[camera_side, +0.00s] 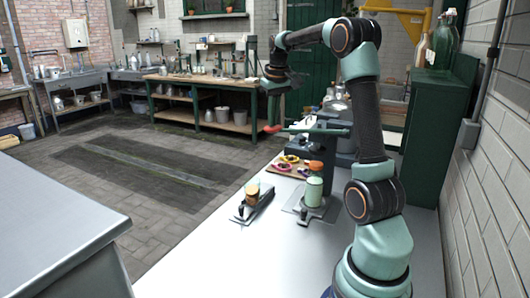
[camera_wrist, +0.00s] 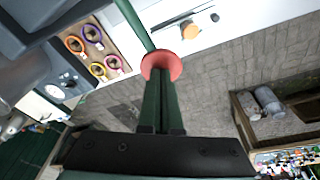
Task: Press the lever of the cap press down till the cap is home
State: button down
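The cap press (camera_side: 325,165) stands on the white bench in the side view. Its green lever (camera_side: 310,131) sticks out about level to the left and ends in a red knob (camera_side: 272,129). A pale green jar (camera_side: 314,191) with an orange cap (camera_side: 316,166) stands at the press. Whether the cap is fully seated is too small to tell. My gripper (camera_side: 272,118) points down over the knob with its fingers together. In the wrist view the fingertips meet the red knob (camera_wrist: 160,67), with the lever (camera_wrist: 133,22) running up from it. Contact is not clear.
A wooden tray (camera_wrist: 125,68) of coloured rings lies beside the press. A green cabinet (camera_side: 440,130) stands at the right. The front of the bench is clear.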

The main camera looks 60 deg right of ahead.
jog(key=shift+f, duration=0.1)
jog(key=shift+f, duration=0.75)
jog(key=shift+s+f, duration=0.15)
jog(key=shift+f, duration=0.75)
jog(key=shift+s+f, duration=0.15)
jog(key=shift+f, duration=0.55)
